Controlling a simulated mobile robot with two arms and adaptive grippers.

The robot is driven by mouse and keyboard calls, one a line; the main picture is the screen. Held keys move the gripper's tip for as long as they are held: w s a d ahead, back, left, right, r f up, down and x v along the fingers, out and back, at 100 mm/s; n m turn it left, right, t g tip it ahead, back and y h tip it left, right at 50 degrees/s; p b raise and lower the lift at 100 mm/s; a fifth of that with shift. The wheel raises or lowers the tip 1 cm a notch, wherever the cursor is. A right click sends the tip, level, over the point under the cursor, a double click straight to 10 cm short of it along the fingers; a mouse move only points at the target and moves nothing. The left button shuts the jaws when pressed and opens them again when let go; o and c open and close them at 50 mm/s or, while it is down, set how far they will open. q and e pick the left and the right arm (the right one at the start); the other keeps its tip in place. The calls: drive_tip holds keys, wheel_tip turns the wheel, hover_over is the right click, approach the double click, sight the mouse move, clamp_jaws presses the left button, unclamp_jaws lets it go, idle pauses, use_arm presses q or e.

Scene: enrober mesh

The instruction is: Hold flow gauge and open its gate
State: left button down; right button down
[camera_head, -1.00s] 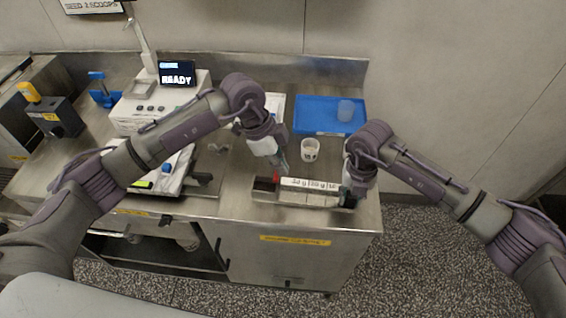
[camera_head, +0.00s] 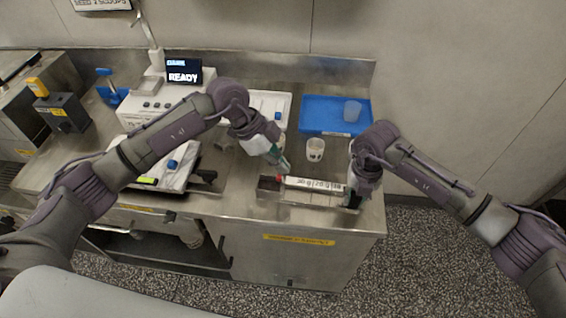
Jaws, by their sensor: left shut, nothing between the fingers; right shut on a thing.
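The flow gauge (camera_head: 312,184) is a long pale bar with dark markings and a red part (camera_head: 279,178) at its left end. It lies along a low metal holder (camera_head: 300,198) near the front right edge of the steel counter. My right gripper (camera_head: 352,197) is at the gauge's right end and shut on it; its fingertips are partly hidden by the wrist. My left gripper (camera_head: 285,168) is shut and empty, with its tips just above the gauge's left end, near the red part. I cannot tell whether it touches it. The gate is too small to make out.
A white cup (camera_head: 315,149) stands just behind the gauge. A blue tray (camera_head: 319,127) with a translucent cup (camera_head: 352,110) is at the back right. A white machine with a READY screen (camera_head: 184,72) stands back left. The steel counter's front edge is close.

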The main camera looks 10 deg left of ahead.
use_arm(q)
drive_tip(key=a+f+h, duration=0.1)
drive_tip(key=a+h, duration=0.1)
drive_tip(key=a+f+h, duration=0.1)
drive_tip(key=a+h, duration=0.3)
drive_tip(key=h, duration=0.1)
drive_tip(key=shift+f, duration=0.4)
drive_tip(key=shift+d+r, duration=0.1)
drive_tip(key=shift+d, duration=0.1)
drive_tip(key=shift+d, duration=0.75)
